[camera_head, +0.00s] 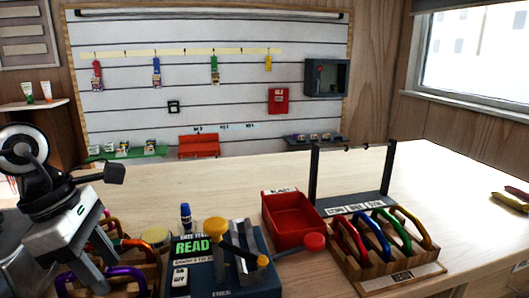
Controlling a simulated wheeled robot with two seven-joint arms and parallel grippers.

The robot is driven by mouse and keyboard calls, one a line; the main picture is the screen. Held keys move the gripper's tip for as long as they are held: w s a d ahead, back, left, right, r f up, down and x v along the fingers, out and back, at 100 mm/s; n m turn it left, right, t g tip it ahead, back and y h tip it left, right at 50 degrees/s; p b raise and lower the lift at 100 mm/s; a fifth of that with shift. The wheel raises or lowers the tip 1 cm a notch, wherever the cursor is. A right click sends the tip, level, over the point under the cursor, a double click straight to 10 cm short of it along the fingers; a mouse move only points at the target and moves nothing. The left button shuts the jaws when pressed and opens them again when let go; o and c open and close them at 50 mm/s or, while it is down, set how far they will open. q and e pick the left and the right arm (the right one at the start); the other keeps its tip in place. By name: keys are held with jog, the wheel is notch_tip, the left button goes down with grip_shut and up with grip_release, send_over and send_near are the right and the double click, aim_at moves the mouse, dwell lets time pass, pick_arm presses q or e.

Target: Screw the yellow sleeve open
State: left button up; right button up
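A yellow carabiner (416,219) stands at the right end of the right wooden rack (395,266), beside green, blue and red ones. A separate yellow sleeve cannot be made out on it. My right gripper is out of view.
A small blue bottle (186,216) stands behind the device. The table's right side is largely clear, with tubes (510,200) near the edge.

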pick_arm(q)
jog(key=shift+r+p, duration=0.5)
jog(key=shift+r, duration=0.55)
jog(key=shift+s+d+f+b, duration=0.15)
jog(key=shift+s+b, duration=0.2)
jog(key=shift+s, duration=0.25)
jog(key=shift+s+d, duration=0.2)
jog(key=shift+s, duration=0.6)
jog(key=shift+f+b, duration=0.1)
jog(key=shift+b, duration=0.3)
jog(key=f+b, duration=0.1)
jog(key=w+f+b, duration=0.1)
jog(key=shift+w+a+f+b, duration=0.2)
jog(key=shift+f+b, duration=0.1)
jog(key=shift+b, duration=0.1)
jog(key=shift+r, duration=0.1)
